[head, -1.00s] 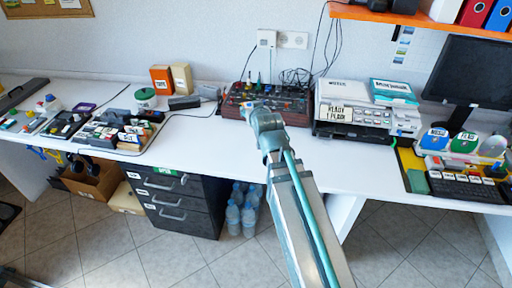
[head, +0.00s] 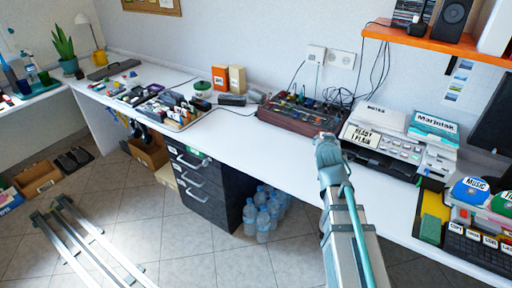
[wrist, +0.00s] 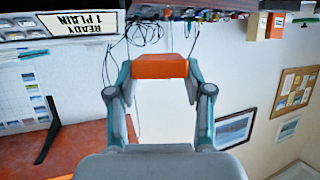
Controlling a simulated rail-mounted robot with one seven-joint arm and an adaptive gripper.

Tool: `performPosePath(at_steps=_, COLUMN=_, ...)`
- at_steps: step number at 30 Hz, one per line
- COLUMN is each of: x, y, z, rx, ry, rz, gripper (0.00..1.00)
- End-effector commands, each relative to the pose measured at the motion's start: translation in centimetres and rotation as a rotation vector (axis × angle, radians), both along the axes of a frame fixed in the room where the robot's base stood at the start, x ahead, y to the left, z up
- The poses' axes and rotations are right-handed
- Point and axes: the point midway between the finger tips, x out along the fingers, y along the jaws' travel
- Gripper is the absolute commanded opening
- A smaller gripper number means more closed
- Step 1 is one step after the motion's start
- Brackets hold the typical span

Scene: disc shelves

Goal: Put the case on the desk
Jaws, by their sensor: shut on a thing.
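My gripper (head: 324,140) is over the white desk (head: 245,132) in the head view, in front of the gap between the dark red console and the grey printer. In the wrist view my gripper (wrist: 160,68) is shut on an orange case (wrist: 160,66), which shows edge-on as a flat block between the two fingertips. Its broad faces and any label are not visible there. In the head view the gripper and forearm hide the case. I cannot tell how high it is above the desk.
A dark red console (head: 300,115) and a grey printer (head: 385,146) marked "READY 1 PLAIN" stand along the wall. Labelled discs (head: 470,190) and a keyboard are at right. Cluttered trays (head: 170,107) are at left. An orange shelf (head: 440,44) hangs upper right. The desk's middle front is clear.

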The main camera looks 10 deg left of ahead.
Motion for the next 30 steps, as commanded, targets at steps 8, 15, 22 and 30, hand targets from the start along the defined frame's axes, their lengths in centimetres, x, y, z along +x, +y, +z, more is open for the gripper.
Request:
performPosePath(at_steps=8, x=1.7, y=11.5, z=-4.4, rx=-0.003, ry=-0.001, rz=-0.109, gripper=0.11)
performPosePath(at_steps=15, x=1.1, y=20.6, z=-5.2, rx=0.001, ry=-0.002, rz=-0.247, gripper=0.11)
performPosePath(at_steps=22, x=-0.4, y=26.0, z=-4.6, rx=0.002, ry=-0.002, rz=-0.329, gripper=0.11)
performPosePath(at_steps=30, x=-0.5, y=24.7, z=-5.3, rx=0.001, ry=0.000, rz=-0.352, gripper=0.11)
